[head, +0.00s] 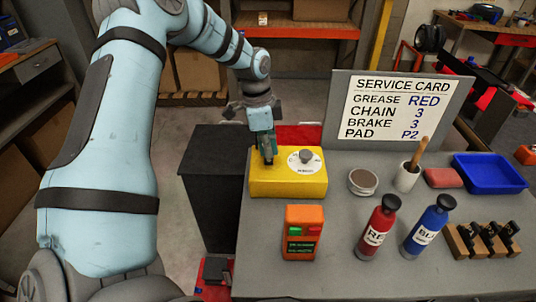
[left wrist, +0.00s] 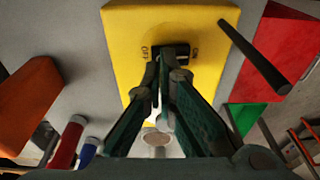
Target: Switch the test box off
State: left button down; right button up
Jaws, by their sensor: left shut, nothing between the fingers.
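A yellow box (head: 285,187) stands at the left end of the grey bench, with a grey knob on a white dial (head: 306,158) on its top. In the left wrist view the yellow box (left wrist: 125,40) carries a small black switch (left wrist: 183,50), with OFF lettered to its left and a mark to its right. My left gripper (head: 268,158) points down over the left part of the box top. It is shut and empty; its fingertips (left wrist: 167,70) are at the switch. I cannot tell whether they touch it, and they partly hide it. The switch's setting is unclear.
An orange device (head: 302,233) stands in front of the yellow box. A red bottle (head: 376,228), a blue bottle (head: 428,228), a round tin (head: 363,181) and a blue tray (head: 488,173) are to the right. A dark rod (left wrist: 255,57) rises beside the fingers. A service card (head: 398,108) stands behind.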

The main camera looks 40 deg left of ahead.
aim_at(268, 160)
pick_arm(q)
jog(key=shift+f+b, duration=0.8)
jog(key=shift+f, duration=0.1)
jog(key=shift+r, duration=0.15)
notch_tip(268, 160, up, 7)
jog(key=p, duration=0.4)
dwell(0.3)
dwell(0.3)
